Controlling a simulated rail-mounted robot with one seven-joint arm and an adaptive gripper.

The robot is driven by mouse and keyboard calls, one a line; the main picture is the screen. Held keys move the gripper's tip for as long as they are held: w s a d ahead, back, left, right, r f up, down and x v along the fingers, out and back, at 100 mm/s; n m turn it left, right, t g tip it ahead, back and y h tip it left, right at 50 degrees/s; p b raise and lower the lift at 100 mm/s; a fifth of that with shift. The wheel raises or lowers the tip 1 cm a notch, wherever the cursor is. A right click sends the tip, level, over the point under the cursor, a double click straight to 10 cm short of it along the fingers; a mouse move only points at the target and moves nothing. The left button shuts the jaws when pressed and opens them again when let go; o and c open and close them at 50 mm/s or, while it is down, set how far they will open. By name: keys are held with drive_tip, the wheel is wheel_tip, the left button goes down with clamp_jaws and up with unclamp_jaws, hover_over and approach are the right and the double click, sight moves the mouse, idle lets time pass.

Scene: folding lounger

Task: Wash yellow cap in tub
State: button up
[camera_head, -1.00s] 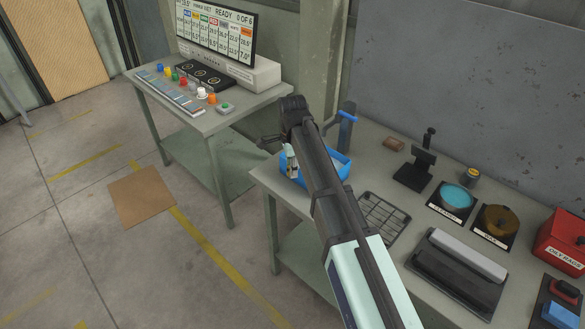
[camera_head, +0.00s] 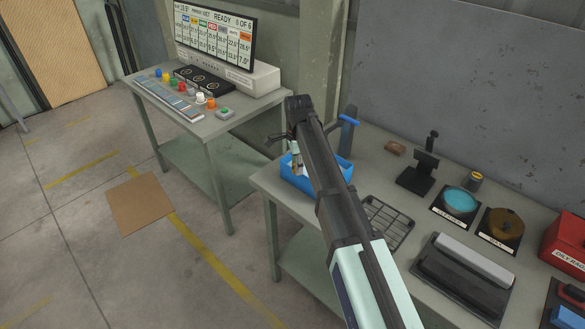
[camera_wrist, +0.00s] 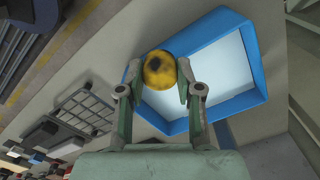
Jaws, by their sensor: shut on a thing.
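The yellow cap (camera_wrist: 160,70) is round with dark smudges and sits between my gripper's fingertips (camera_wrist: 158,76) in the wrist view. My gripper is shut on it. The blue tub (camera_wrist: 254,88) with a pale, flat inside is beyond and to the right of the cap in the wrist view. The tub also shows in the head view (camera_head: 291,176) on the near left end of the bench, partly hidden by my arm. In the head view my gripper (camera_head: 297,165) is at the tub, and the cap is hidden. I cannot tell whether the cap touches anything in the tub.
A blue-handled tap (camera_head: 349,122) stands behind the tub. A wire rack (camera_head: 386,222) lies to its right. Farther right are a teal dish (camera_head: 460,199), a brown dish (camera_head: 500,226) and a red box (camera_head: 565,240). A second table (camera_head: 212,125) with a screen stands left.

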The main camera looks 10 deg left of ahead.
drive_tip(key=shift+w+d+f+b, duration=0.9)
drive_tip(key=shift+w+d, duration=1.15)
drive_tip(key=shift+w, duration=1.15)
drive_tip(key=shift+f+b, duration=1.45)
drive_tip(key=shift+f, duration=3)
drive_tip(key=shift+r, duration=0.1)
wheel_tip(320, 180, up, 10)
drive_tip(key=p, duration=0.5)
